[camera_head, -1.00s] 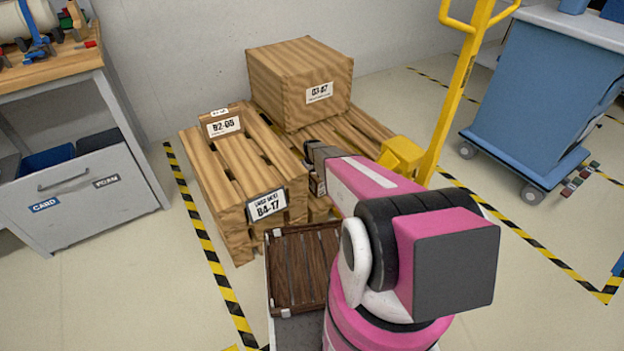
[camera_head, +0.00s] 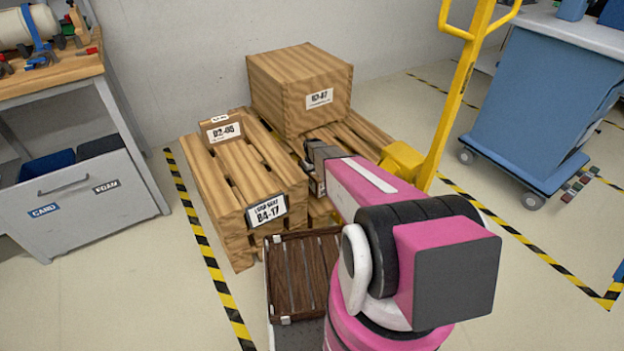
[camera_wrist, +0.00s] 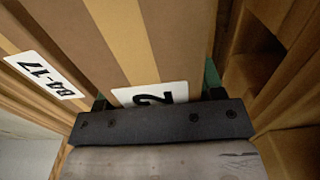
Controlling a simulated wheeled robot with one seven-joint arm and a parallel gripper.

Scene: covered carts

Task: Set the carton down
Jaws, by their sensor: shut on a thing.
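The carton (camera_wrist: 150,40) is brown with a lighter tape stripe and a white label reading "2", partly covered by my gripper's dark palm. In the head view, my pink arm hides nearly all of the carton and the gripper tips. A wooden pallet labelled B4-17 (camera_head: 222,190) is left of the gripper; its label also shows at the left of the wrist view (camera_wrist: 45,75). The carton's underside is hidden, so I cannot tell whether it touches anything.
A large box (camera_head: 290,85) sits on the back pallet (camera_head: 365,130). A small B2-05 box (camera_head: 222,130) stands on the left pallet's far end. A dark slatted tray (camera_head: 290,270) is in front. A yellow pallet jack (camera_head: 460,85) and blue cart (camera_head: 535,105) are at right.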

